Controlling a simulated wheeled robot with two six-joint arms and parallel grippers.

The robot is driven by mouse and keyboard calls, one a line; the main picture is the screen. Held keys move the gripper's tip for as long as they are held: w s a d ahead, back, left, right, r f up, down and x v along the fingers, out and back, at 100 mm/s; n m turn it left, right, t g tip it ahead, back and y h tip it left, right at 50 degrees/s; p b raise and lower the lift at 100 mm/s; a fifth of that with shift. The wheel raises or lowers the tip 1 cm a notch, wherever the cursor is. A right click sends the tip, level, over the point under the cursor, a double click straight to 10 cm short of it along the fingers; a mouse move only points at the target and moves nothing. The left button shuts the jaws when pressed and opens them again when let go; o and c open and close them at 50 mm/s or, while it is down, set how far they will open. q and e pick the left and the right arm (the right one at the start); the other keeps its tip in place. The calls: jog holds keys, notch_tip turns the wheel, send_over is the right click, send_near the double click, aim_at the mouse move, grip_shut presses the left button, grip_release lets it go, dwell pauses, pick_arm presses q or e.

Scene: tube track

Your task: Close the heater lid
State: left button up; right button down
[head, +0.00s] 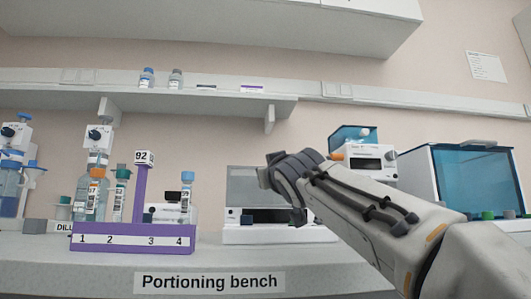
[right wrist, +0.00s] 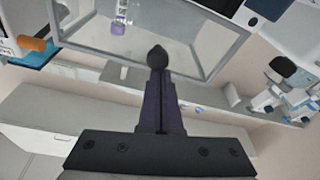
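The heater (head: 280,236) is a low white box at the middle of the bench in the head view. Its grey see-through lid (head: 243,185) stands raised behind a dark opening. My right arm crosses in front of the heater's right side and hides part of it. In the right wrist view my right gripper (right wrist: 158,58) has its dark fingers together. Their tip overlaps the lower edge of the pale-framed lid panel (right wrist: 200,38); I cannot tell whether they touch. Nothing shows clearly between the fingers. My left gripper is not in view.
A purple rack (head: 130,240) with tubes and a tall post stands left of the heater. A blue-windowed cabinet (head: 470,180) and a white device (head: 365,165) stand to the right. A shelf (head: 200,90) runs above. The bench front (head: 320,275) is clear.

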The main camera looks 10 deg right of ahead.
jog(key=a+r+b+v, duration=0.1)
jog(key=b+v, duration=0.9)
jog(key=v, duration=0.9)
jog(key=shift+s+r, duration=0.25)
jog(key=shift+r, duration=0.15)
